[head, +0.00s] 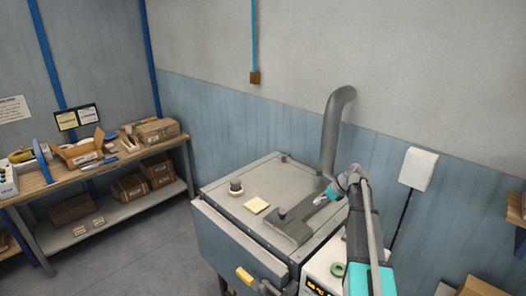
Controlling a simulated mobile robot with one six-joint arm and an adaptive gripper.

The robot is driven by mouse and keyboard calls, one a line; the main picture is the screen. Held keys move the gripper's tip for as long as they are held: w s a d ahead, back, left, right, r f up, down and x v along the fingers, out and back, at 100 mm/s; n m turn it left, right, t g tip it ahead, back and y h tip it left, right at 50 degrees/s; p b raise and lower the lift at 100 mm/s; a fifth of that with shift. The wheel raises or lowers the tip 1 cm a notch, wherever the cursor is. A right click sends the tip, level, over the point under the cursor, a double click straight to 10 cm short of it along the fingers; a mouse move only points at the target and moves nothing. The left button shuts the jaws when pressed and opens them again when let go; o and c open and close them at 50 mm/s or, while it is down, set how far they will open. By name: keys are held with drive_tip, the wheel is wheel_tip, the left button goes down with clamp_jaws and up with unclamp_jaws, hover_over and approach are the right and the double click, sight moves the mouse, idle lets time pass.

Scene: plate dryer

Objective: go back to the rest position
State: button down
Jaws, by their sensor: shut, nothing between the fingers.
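My gripper (319,200) is shut and empty at the end of my arm, small in the head view. It appears above the right part of the plate dryer (222,186), a grey metal cabinet; the exact height is hard to tell. My arm reaches in from the lower right and hides part of the dryer's right side.
A white wall box (418,168) is at right. A cluttered bench (104,168) stands at left, with open floor between.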

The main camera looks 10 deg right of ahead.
drive_tip(key=s+a+f+n+g+h, duration=0.2)
drive_tip(key=s+a+n+h, duration=0.2)
drive_tip(key=s+a+n, duration=0.75)
drive_tip(key=s+a+f+n+g+h, duration=0.1)
drive_tip(key=s+a+f+n+h, duration=0.2)
drive_tip(key=s+a+n, duration=0.8)
wheel_tip(320, 180, down, 23)
drive_tip(key=s+d+n+g+b, duration=0.1)
drive_tip(key=s+b, duration=0.1)
drive_tip(key=b, duration=2.1)
drive_tip(key=shift+d+r, duration=0.15)
drive_tip(key=shift+s, duration=0.2)
